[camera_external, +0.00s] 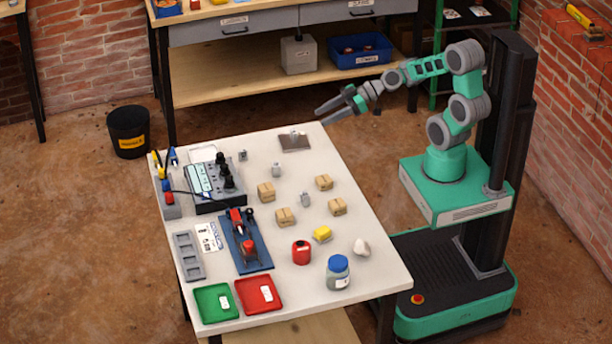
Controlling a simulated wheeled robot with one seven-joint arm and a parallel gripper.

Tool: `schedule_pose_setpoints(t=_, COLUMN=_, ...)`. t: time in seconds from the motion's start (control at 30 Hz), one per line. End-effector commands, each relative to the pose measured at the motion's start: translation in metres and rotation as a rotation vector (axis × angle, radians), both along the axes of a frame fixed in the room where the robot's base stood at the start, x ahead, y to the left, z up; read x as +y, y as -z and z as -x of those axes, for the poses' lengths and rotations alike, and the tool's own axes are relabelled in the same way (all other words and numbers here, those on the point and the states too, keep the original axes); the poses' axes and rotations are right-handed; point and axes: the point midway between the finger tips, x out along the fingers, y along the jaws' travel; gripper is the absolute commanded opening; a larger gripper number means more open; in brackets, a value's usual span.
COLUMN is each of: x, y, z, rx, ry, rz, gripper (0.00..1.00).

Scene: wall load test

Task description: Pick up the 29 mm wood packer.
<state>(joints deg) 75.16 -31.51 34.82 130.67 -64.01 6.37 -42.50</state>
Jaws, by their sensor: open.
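Several small tan wood blocks sit in a loose group on the white table: one at the left (265,193), one at the upper right (324,182), one at the lower right (338,207) and one at the lower middle (285,217). They look alike, and their size marks are too small to read, so I cannot tell which is the 29 mm wood packer. My gripper (320,114) is open and empty. It is above the table's far right corner, apart from all the blocks.
Grey metal weights (305,200) stand among the blocks, and one (294,136) is on a dark plate. A yellow block (322,234), red can (301,252), blue-lidded jar (338,272) and pale stone (361,247) are nearer the front. Trays (258,295) and devices (245,245) fill the left.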

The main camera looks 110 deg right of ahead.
Motion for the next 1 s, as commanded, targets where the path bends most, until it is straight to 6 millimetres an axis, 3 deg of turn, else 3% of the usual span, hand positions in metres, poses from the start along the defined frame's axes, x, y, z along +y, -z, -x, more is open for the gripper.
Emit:
schedule_pose_setpoints(t=0.23, x=0.000, y=0.000, z=0.000, rx=0.000, ry=0.000, rz=0.000, gripper=0.49)
schedule_pose_setpoints(t=0.43, x=0.000, y=0.000, z=0.000, rx=0.000, ry=0.000, rz=0.000, gripper=0.64)
schedule_pose_setpoints(t=0.7, x=0.005, y=-0.002, z=-0.004, rx=0.002, ry=-0.002, rz=-0.012, gripper=0.64)
schedule_pose_setpoints(t=0.77, x=0.016, y=-0.003, z=-0.013, rx=0.007, ry=-0.003, rz=-0.038, gripper=0.64)
schedule_pose_setpoints(t=0.87, x=0.051, y=-0.001, z=-0.035, rx=0.031, ry=-0.002, rz=-0.106, gripper=0.64)
schedule_pose_setpoints(t=1.0, x=0.119, y=0.013, z=-0.053, rx=0.092, ry=0.002, rz=-0.175, gripper=0.64)
